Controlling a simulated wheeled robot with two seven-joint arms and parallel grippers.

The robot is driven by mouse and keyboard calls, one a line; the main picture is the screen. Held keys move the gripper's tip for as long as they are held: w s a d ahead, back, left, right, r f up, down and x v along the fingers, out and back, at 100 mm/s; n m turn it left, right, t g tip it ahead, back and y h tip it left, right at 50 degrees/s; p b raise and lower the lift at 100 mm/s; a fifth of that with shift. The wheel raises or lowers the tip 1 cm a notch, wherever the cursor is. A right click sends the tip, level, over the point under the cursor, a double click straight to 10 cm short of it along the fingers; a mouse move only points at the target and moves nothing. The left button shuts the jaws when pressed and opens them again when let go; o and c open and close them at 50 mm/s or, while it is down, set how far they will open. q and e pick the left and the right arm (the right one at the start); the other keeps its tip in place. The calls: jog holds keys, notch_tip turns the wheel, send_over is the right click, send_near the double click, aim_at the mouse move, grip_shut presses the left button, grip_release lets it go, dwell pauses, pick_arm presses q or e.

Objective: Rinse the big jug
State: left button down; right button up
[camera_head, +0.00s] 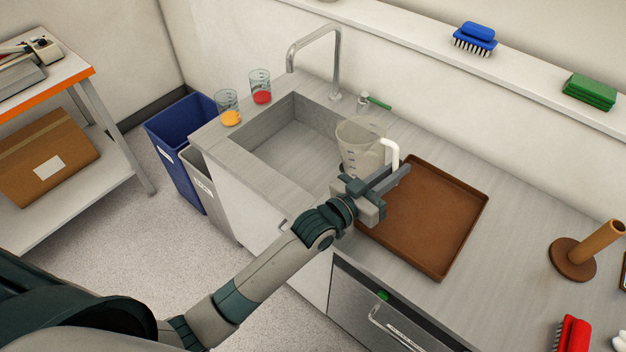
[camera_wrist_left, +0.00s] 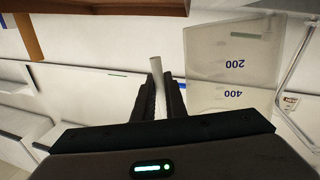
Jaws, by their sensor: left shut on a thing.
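The big jug (camera_head: 358,142) is clear, with a white handle (camera_head: 391,152) and measuring marks. It appears roughly upright at the right edge of the sink (camera_head: 290,150); I cannot tell whether its base touches the counter. My left gripper (camera_head: 388,180) is shut on the handle, to the right of the jug's body. In the left wrist view, the handle stands between the fingers (camera_wrist_left: 163,92) and the jug's wall (camera_wrist_left: 232,58) shows marks 200 and 400. The silver faucet (camera_head: 318,55) arches behind the sink, and its green lever (camera_head: 378,103) is right of it. My right gripper is out of view.
A brown tray (camera_head: 465,222) lies empty right of the jug. Two small glasses, one with orange liquid (camera_head: 229,118) and one with red (camera_head: 262,97), stand left of the sink. A wooden stand (camera_head: 575,262) and red brush (camera_head: 574,335) are at right. The sink basin looks empty.

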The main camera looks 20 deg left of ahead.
aim_at(378, 142)
pick_arm(q)
jog(key=shift+w+a+r+n+b, duration=0.1)
jog(key=shift+a+r+n+b, duration=0.1)
jog(key=shift+a+r+n, duration=0.25)
jog(key=shift+w+a+r+n+b, duration=0.1)
jog(key=shift+a+r+n+b, duration=0.2)
jog(key=shift+n, duration=0.35)
jog(key=shift+w+a+r+n+t+b, duration=0.25)
jog(key=shift+a+r+n, duration=0.3)
jog(key=shift+n, duration=0.2)
jog(key=shift+w+a+r+n+t+b, duration=0.25)
jog(key=shift+a+r+n, duration=0.15)
jog(key=shift+a+n, duration=0.25)
jog(key=shift+w+a+r+n+t, duration=0.1)
jog(key=shift+a+r+n+t, duration=0.15)
jog(key=shift+n, duration=0.3)
jog(key=shift+w+a+r+n+t, duration=0.1)
jog(key=shift+r+n, duration=0.2)
jog(key=shift+n, duration=0.25)
jog(key=shift+r, duration=0.1)
jog(key=shift+a+n, duration=0.15)
jog(key=shift+n, duration=0.15)
jog(key=shift+w+a+r+n, duration=0.1)
jog(key=shift+a+r+n, duration=0.2)
jog(key=shift+n, duration=0.3)
jog(key=shift+w+a+f+n+b, duration=0.1)
jog(key=shift+a+n+b, duration=0.1)
jog(key=shift+n+b, duration=0.3)
